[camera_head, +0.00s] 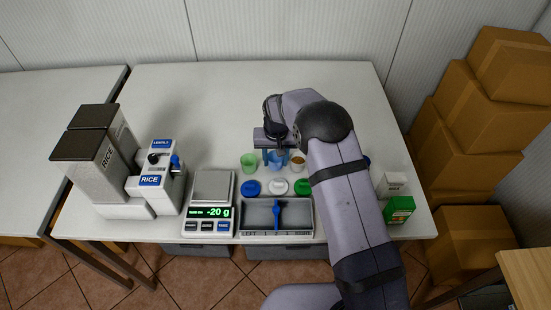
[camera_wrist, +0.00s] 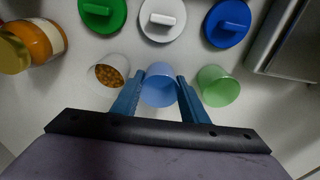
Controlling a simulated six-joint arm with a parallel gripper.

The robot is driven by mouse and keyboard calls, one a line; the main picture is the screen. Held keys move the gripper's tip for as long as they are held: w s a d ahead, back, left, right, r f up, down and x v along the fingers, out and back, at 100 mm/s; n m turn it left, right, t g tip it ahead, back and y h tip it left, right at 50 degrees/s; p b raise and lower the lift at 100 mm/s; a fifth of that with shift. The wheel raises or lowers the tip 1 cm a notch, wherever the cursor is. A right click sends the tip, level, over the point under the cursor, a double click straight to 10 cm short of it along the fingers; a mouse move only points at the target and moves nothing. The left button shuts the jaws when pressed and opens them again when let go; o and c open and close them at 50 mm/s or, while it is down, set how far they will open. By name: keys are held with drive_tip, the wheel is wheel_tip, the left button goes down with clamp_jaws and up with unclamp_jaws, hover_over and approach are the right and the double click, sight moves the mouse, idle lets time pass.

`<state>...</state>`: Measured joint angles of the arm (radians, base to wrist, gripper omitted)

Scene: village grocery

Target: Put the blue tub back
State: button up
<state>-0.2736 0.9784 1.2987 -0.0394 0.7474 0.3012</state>
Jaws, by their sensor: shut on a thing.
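The blue tub (camera_wrist: 160,88) is between the two blue fingers of my gripper (camera_wrist: 160,92) in the wrist view, and the fingers are shut on it. In the head view the blue tub (camera_head: 284,161) is partly hidden by my gripper (camera_head: 276,157). It is between the green tub (camera_head: 249,162) and a pale tub with brown contents (camera_head: 298,163). These neighbours also show in the wrist view, the green tub (camera_wrist: 217,87) on the right and the filled tub (camera_wrist: 110,73) on the left. I cannot tell whether the blue tub touches the table.
Blue (camera_head: 251,187), white (camera_head: 278,186) and green (camera_head: 302,187) lids lie in front of the tubs. A scale (camera_head: 211,204) reading -20 g and a grey tray (camera_head: 247,230) stand nearer the front. A rice dispenser (camera_head: 149,181) is at left. The table's back is clear.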

drive_tip(key=shift+f, duration=0.35)
idle(0.5)
drive_tip(key=o, duration=1.5)
drive_tip(key=shift+c, duration=0.2)
drive_tip(key=shift+r, duration=0.15)
wheel_tip(320, 180, up, 8)
drive_tip(key=p, duration=0.5)
drive_tip(key=s+d+r, duration=0.8)
drive_tip(key=s+d, duration=0.1)
drive_tip(key=s, duration=0.3)
drive_tip(key=s+d+r, duration=0.1)
drive_tip(key=s+d, duration=0.1)
drive_tip(key=s, duration=0.7)
drive_tip(key=s+d+g, duration=0.1)
drive_tip(key=s+d, duration=0.2)
drive_tip(key=s, duration=0.7)
drive_tip(key=shift+r, duration=0.35)
